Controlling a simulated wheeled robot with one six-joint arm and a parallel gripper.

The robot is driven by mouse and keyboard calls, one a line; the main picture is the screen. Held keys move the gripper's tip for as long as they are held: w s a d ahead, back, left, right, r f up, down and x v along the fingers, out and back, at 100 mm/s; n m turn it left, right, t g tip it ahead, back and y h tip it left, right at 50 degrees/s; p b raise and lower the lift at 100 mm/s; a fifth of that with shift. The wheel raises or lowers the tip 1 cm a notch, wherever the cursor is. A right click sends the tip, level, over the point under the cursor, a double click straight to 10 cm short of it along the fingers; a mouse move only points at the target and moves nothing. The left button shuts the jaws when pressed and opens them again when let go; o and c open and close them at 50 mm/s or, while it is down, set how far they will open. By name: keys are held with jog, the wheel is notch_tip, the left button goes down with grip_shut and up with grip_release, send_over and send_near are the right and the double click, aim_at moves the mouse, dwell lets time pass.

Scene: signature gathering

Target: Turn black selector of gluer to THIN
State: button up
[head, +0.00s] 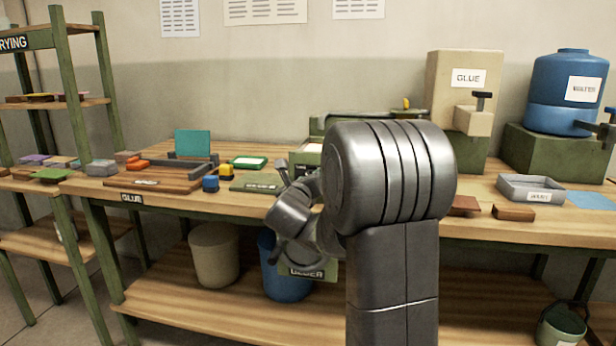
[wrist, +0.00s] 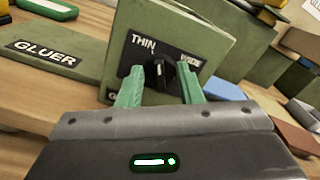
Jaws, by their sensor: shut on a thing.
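The gluer's green panel (wrist: 205,30) stands in the middle of the wrist view. In the head view my arm hides the selector and most of the gluer.
A green plate labelled GLUER (wrist: 45,55) lies on the table left of the panel. In the head view a beige glue container (head: 455,105), a blue tank (head: 562,85) and a grey tray (head: 530,190) stand to the right. Bins (head: 213,265) are below the table.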

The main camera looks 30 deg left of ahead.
jog(key=shift+n+p, duration=0.75)
jog(key=shift+n, duration=0.85)
jog(key=shift+f+n, duration=0.1)
jog(key=shift+n, duration=0.2)
jog(key=o, duration=0.9)
jog(key=shift+o, duration=0.2)
jog(key=p+v, duration=0.1)
jog(key=v, duration=1.3)
jog(key=shift+w, duration=0.15)
